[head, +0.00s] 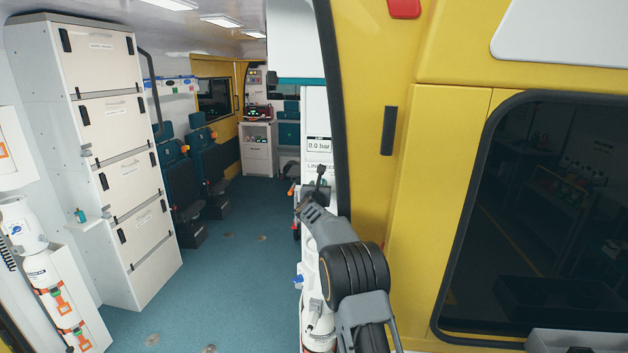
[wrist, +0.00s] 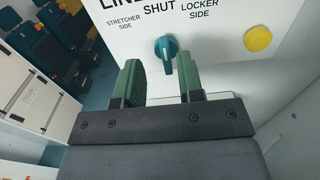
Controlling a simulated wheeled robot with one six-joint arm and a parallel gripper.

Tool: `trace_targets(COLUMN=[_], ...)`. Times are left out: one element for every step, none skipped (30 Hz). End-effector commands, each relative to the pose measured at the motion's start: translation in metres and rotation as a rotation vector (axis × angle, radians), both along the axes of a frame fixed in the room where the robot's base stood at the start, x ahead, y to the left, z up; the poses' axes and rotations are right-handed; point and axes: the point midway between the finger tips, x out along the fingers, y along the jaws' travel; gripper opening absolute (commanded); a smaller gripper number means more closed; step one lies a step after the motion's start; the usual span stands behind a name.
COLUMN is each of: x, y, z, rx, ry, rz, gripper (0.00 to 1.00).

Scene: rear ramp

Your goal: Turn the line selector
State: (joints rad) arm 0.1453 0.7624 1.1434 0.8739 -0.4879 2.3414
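The line selector is a teal knob (wrist: 167,54) on a white panel (wrist: 222,34), seen in the wrist view. The panel is labelled "STRETCHER SIDE", "SHUT" and "LOCKER SIDE". The knob's grip stands roughly upright in the picture, below "SHUT". My gripper (wrist: 160,72) has two green-padded fingers, open, one on each side of the knob's lower part in the picture. I cannot tell whether either finger touches it. In the head view my gripper (head: 318,182) is at the panel by the doorway, and my arm hides the knob.
A yellow round button (wrist: 257,39) sits on the panel, right of the knob. In the head view a "0.0 bar" display (head: 319,146) is above the gripper. The yellow door frame (head: 375,150) stands close on the right. The blue floor (head: 235,260) is clear.

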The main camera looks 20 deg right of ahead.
Motion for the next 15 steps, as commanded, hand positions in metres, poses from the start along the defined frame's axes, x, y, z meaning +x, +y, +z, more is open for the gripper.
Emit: trace_targets(x=[0.004,0.006,0.008,0.01,0.012,0.013,0.014,0.015,0.016,0.016,0.017,0.017,0.017,0.017,0.017], y=[-0.004,-0.006,-0.008,-0.009,-0.01,-0.011,-0.011,-0.011,-0.011,-0.011,-0.011,-0.011,-0.011,-0.011,-0.011], z=[0.003,0.002,0.002,0.002,0.002,0.001,0.001,0.001,0.001,0.0,0.0,0.0,0.0,0.0,0.0], rx=[0.001,0.001,0.001,0.001,0.001,0.001,0.001,0.001,0.001,0.001,0.001,0.001,0.001,0.001,0.001], ry=[0.0,0.0,0.0,0.0,0.0,0.0,0.0,0.0,0.0,0.0,0.0,0.0,0.0,0.0,0.0], rz=[-0.002,-0.003,-0.004,-0.004,-0.004,-0.003,-0.003,-0.002,-0.002,-0.001,-0.001,-0.001,-0.001,-0.001,-0.001], gripper=[0.35,0.35,0.35,0.35,0.35,0.35,0.35,0.35,0.35,0.35,0.35,0.35,0.35,0.35,0.35])
